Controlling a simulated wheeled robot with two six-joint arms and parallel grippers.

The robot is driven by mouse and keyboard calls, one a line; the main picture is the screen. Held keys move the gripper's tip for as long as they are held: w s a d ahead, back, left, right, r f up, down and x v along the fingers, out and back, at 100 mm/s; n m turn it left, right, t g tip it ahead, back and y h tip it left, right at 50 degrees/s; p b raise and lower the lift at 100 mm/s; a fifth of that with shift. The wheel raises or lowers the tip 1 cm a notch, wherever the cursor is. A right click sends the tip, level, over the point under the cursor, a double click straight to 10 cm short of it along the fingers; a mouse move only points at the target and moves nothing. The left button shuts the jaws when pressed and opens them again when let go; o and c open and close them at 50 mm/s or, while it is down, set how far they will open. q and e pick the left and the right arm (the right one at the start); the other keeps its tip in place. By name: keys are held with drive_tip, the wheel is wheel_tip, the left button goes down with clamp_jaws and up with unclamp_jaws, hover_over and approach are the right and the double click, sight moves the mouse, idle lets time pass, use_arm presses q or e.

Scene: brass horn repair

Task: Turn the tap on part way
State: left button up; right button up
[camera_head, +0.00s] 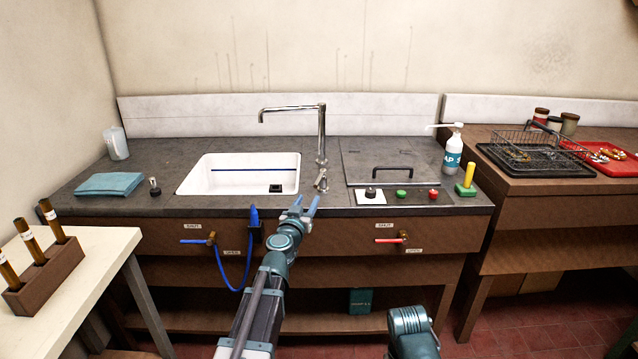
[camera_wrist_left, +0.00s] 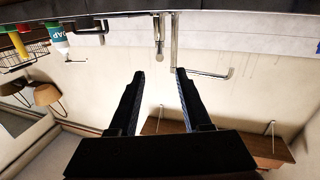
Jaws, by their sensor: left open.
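The chrome tap (camera_head: 321,130) stands behind the right rear of the white sink (camera_head: 190,183), its spout reaching left over the basin. A small chrome lever (camera_head: 321,181) stands at the sink's right side, in front of the tap post. My left gripper (camera_head: 306,204) is open and empty at the counter's front edge, just short of the lever. In the left wrist view, which looks upside down, the lever (camera_wrist_left: 159,32) and tap (camera_wrist_left: 173,42) show beyond the open fingers (camera_wrist_left: 157,75), apart from them. Of my right arm only a link shows; its gripper is out of view.
Right of the lever are a lidded panel (camera_head: 392,158), a black knob, green and red buttons and a soap bottle (camera_head: 453,150). A blue hose (camera_head: 248,262) and a blue valve handle (camera_head: 195,241) are on the counter front. A folded cloth (camera_head: 110,184) lies left.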

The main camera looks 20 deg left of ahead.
sight(318, 180)
use_arm(q)
drive_tip(key=w, duration=1.2)
drive_tip(key=shift+w+a, duration=0.1)
drive_tip(key=shift+w, duration=0.25)
clamp_jaws()
idle(0.7)
